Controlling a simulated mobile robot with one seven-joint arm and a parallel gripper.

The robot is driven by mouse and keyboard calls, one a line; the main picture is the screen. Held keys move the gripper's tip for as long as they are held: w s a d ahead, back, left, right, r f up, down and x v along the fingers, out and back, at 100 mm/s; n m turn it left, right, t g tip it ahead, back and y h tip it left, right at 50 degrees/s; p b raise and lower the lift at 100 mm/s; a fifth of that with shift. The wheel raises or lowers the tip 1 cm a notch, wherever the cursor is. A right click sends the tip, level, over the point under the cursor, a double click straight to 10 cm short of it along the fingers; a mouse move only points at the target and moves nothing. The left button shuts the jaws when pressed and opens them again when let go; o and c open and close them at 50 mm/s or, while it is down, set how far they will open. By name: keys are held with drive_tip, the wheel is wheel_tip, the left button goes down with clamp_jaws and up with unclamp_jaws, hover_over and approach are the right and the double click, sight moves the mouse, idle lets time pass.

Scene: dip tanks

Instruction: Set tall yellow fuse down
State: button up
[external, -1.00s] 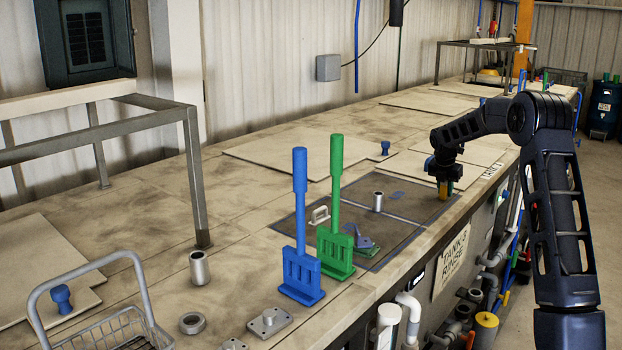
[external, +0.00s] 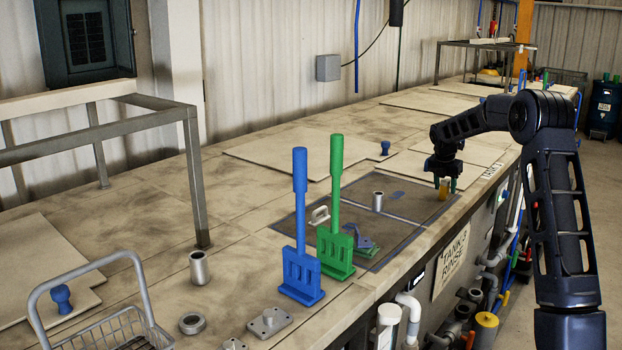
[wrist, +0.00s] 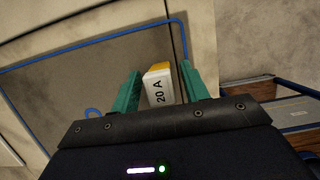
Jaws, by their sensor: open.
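The tall yellow fuse (external: 444,189) stands upright on the dark blue-edged mat (external: 420,212), near the mat's right corner. In the wrist view the fuse (wrist: 160,85) shows its white face marked "20 A" and a yellow edge. My gripper (external: 448,183) is just above and around the fuse's top.
On the mat are a grey metal cylinder (external: 378,201), a white handle-shaped piece (external: 319,215) and a small green-blue part (external: 362,243). Blue (external: 301,235) and green (external: 336,220) long-handled tools stand upright at the mat's near side. The counter's front edge is close to the right.

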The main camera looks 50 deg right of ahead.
drive_tip(key=v, duration=0.9)
drive_tip(key=s+a+r+m+t, duration=0.1)
drive_tip(key=a+r+m, duration=0.3)
drive_tip(key=a, duration=1)
drive_tip(key=a+r+m+t, duration=0.15)
drive_tip(key=a+r, duration=0.45)
drive_tip(key=a, duration=0.8)
drive_tip(key=s+a+m+t+y, duration=0.1)
drive_tip(key=s+a+m, duration=0.3)
drive_tip(key=s+a, duration=0.6)
drive_tip(key=s+a+m+y, duration=0.1)
drive_tip(key=s+a+m, duration=0.3)
drive_tip(key=a, duration=1)
drive_tip(key=s+a+f+m, duration=0.2)
drive_tip(key=s+a+f, duration=0.2)
drive_tip(key=s, duration=0.3)
drive_tip(key=s+a+f+m+t+y, duration=0.1)
drive_tip(key=s+a+f+m, duration=0.1)
drive_tip(key=s+a, duration=0.3)
drive_tip(key=s+f, duration=0.1)
drive_tip(key=s, duration=0.2)
drive_tip(key=shift+s+a+f, duration=0.2)
drive_tip(key=shift+a+f, duration=0.1)
drive_tip(key=shift+f, duration=0.1)
drive_tip(key=shift+m, duration=0.25)
